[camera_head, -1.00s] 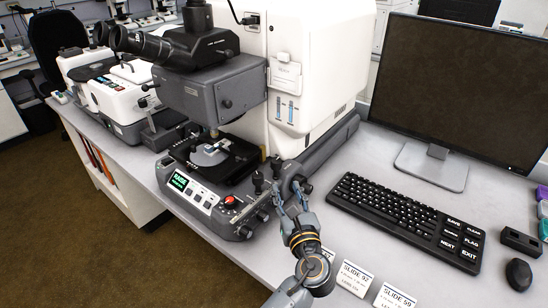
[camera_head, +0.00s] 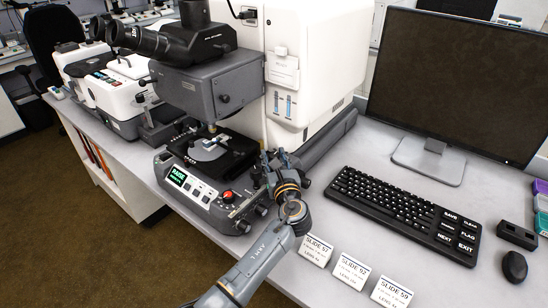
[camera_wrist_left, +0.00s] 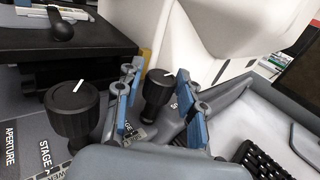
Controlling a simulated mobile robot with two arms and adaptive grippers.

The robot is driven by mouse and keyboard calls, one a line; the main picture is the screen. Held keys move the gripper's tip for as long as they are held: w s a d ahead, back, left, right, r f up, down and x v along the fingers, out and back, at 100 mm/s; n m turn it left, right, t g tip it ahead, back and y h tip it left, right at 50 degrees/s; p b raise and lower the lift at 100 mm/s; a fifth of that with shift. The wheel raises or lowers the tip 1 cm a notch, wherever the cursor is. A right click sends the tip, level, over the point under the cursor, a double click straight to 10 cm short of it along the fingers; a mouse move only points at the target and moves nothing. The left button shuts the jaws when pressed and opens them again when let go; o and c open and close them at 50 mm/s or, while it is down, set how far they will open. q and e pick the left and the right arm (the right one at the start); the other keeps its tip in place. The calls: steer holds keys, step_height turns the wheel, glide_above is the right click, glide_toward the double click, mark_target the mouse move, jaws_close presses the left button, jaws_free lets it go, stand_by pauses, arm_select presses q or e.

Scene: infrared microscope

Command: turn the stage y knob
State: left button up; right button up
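A second black knob (camera_wrist_left: 75,110) stands to the left, outside the fingers, near a partly covered "STAGE" label. In the head view, my left gripper (camera_head: 275,158) is at the right side of the microscope base (camera_head: 205,194) and hides the knob.
A dark stage (camera_wrist_left: 65,40) with a small black handle is behind the knobs. The white microscope housing (camera_head: 312,60) rises behind my gripper. A keyboard (camera_head: 400,212), slide cards (camera_head: 350,270) and a monitor (camera_head: 455,85) are to the right.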

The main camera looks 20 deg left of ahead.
arm_select(q)
steer(key=shift+c, duration=0.8)
jaws_close()
steer(key=n+g+y, duration=0.1)
steer(key=n+y+b, duration=0.1)
steer(key=shift+w+d+f+g+y, duration=0.1)
steer(key=shift+f+g+y, duration=0.05)
steer(key=shift+g+y, duration=0.2)
steer(key=n+g+y+b, duration=0.2)
steer(key=g+y, duration=0.1)
steer(key=shift+n, duration=0.4)
steer(key=shift+g, duration=0.25)
arm_select(e)
steer(key=f, duration=0.2)
steer(key=shift+d+f, duration=0.35)
steer(key=shift+d, duration=0.05)
steer(key=shift+a, duration=0.2)
